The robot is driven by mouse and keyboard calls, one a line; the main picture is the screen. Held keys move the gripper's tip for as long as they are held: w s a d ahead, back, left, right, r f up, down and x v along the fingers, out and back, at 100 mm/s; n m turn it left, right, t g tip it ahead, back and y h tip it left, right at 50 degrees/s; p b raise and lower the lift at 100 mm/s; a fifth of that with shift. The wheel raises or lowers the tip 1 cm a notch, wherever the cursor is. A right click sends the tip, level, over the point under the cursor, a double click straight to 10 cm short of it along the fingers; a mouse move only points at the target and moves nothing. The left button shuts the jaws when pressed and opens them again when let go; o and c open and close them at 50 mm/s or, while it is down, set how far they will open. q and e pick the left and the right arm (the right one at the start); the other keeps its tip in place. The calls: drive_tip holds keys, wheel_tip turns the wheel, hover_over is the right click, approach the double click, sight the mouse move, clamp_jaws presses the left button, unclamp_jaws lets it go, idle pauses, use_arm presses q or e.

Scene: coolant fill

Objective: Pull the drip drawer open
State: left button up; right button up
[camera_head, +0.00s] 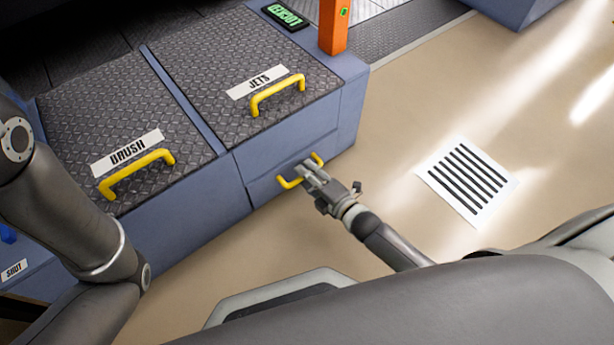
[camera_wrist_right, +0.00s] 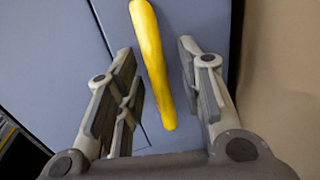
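The drip drawer (camera_head: 262,189) is a blue front low in the side of the blue step unit, under the JETS hatch. Its front looks flush with the unit. Its yellow bar handle (camera_head: 288,184) is partly hidden by my right gripper (camera_head: 308,169). In the right wrist view the handle (camera_wrist_right: 152,62) runs lengthwise between the two fingers of the right gripper (camera_wrist_right: 157,75). The fingers are spread, with a gap on both sides of the handle, and do not visibly touch it. My left arm shows at the left, but its gripper is out of view.
The BRUSH hatch (camera_head: 125,130) and JETS hatch (camera_head: 240,65) on top have yellow handles. An orange post (camera_head: 333,27) stands at the unit's corner. A striped sheet (camera_head: 467,181) lies on the beige floor (camera_head: 420,110). The floor before the drawer is otherwise clear.

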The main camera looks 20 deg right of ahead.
drive_tip(key=shift+w+a+f, duration=0.1)
drive_tip(key=shift+w, duration=0.25)
clamp_jaws()
